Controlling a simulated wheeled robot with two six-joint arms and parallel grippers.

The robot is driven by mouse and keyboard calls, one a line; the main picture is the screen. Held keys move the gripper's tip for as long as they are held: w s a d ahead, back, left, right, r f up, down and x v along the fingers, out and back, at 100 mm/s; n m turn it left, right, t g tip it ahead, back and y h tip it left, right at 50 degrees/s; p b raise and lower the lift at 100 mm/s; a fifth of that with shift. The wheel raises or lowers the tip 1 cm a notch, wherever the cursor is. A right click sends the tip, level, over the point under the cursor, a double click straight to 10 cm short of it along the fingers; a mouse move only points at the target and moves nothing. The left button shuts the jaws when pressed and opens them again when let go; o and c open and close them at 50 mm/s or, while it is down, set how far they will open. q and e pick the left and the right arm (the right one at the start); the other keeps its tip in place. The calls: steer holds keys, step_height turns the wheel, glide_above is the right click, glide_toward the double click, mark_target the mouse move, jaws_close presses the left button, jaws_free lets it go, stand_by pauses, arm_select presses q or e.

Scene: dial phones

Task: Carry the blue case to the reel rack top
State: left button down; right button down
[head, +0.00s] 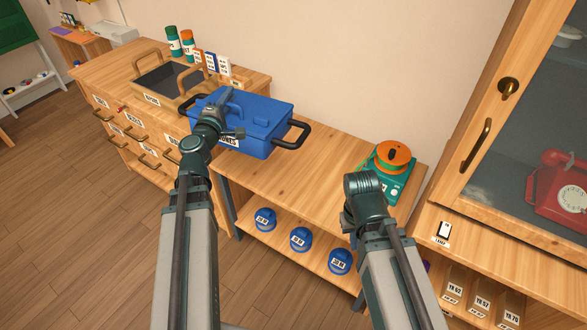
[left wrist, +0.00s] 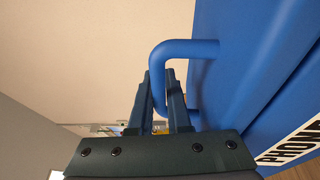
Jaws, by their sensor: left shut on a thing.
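The blue case (head: 262,112) has a blue top handle, black side handles and a white label on its front. My left gripper (head: 222,103) is shut on the top handle. In the left wrist view the fingers (left wrist: 166,100) close around the blue handle (left wrist: 185,50), with the case (left wrist: 250,70) to the right. The case is level, over the left end of the reel rack top (head: 310,180); I cannot tell whether it touches. My right arm's end (head: 365,195) is over the rack's right front; its fingers are hidden.
A teal device with an orange disc (head: 393,158) stands at the rack top's right end. Blue reels (head: 300,239) sit on the shelf below. A drawer cabinet with an open wooden tray (head: 152,100) is at left. A glass-door cabinet (head: 480,140) is at right. The rack's middle is clear.

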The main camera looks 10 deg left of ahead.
arm_select(q)
steer(key=w+d+f+h+b, duration=0.1)
steer(key=w+d+f+b, duration=0.1)
steer(key=f+b, duration=0.2)
steer(key=w+d+f+h+b, duration=0.1)
steer(key=w+d+f+b, duration=0.2)
steer(key=f+b, duration=0.2)
steer(key=w+d+f+m+b, duration=0.1)
steer(key=w+d+f+b, duration=0.1)
steer(key=f+b, duration=0.3)
steer(key=shift+w+d+f+t+h, duration=0.1)
steer(key=shift+d+f+t+h, duration=0.1)
steer(key=shift+d, duration=0.2)
steer(key=shift+w+d+f+t+h, duration=0.1)
steer(key=shift+d+h, duration=0.1)
steer(key=shift+d, duration=0.15)
steer(key=shift+w+d+f+b, duration=0.3)
steer(key=shift+d+f+b, duration=0.15)
steer(key=shift+d+b, duration=0.25)
steer(key=shift+a+f, duration=0.1)
step_height(320, 180, down, 6)
steer(key=b, duration=0.6)
steer(key=shift+f+b, duration=0.15)
steer(key=shift+b, duration=0.15)
step_height(320, 180, down, 4)
steer(key=b, duration=0.3)
steer(key=shift+r, duration=0.25)
steer(key=shift+b, duration=0.3)
steer(key=c, duration=0.9)
jaws_free()
